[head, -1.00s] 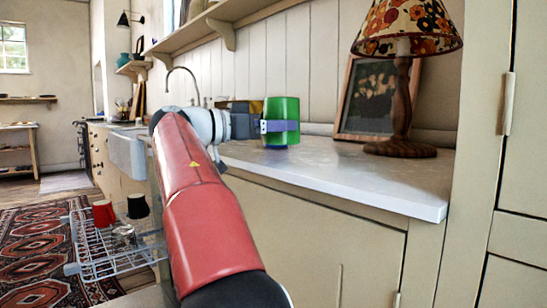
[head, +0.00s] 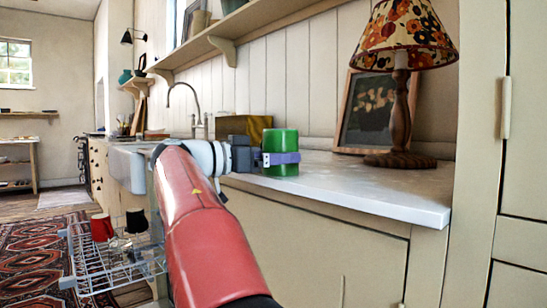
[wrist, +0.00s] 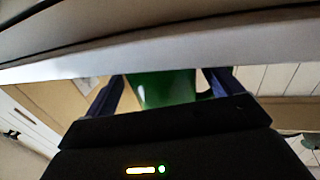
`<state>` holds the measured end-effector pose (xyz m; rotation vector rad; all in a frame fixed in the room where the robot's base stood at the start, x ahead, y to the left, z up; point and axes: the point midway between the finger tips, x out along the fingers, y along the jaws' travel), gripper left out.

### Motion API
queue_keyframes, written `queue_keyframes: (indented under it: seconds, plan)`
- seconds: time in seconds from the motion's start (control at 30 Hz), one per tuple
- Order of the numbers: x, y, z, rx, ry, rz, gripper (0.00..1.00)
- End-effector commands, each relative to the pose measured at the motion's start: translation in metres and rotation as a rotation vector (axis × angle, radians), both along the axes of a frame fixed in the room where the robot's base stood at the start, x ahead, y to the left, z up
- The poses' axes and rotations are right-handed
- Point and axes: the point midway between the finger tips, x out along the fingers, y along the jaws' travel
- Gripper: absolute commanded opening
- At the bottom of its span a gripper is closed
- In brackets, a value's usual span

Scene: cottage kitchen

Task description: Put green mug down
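The green mug (head: 279,140) is upright at the left part of the white counter (head: 390,190), near its front edge. My gripper (head: 281,158) is closed around the mug's lower body from the left, with a pale bluish finger across its front. The mug's base appears at or very near the counter top; contact is not clear. In the wrist view the green mug (wrist: 165,88) sits between two dark blue fingers, partly hidden by my gripper's dark body.
A floral lamp (head: 401,120) and a framed picture (head: 366,112) stand to the right on the counter. A tap (head: 190,105) and a yellowish-brown box (head: 250,124) are behind and left. A wire rack (head: 110,260) holds red and black cups. The counter's front right is clear.

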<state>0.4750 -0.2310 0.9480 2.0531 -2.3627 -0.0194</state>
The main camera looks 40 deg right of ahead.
Motion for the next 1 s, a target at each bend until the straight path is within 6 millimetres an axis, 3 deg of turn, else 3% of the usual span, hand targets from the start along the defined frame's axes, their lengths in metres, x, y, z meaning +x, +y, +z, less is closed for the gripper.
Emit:
queue_keyframes:
  seconds: [0.27, 0.7, 1.0]
  plan:
    - [0.001, 0.0, 0.005, 0.0, 0.001, 0.001, 0.91]
    - [0.014, 0.087, 0.003, -0.001, 0.002, 0.005, 0.91]
    - [0.017, 0.118, 0.003, 0.0, 0.001, 0.001, 0.91]
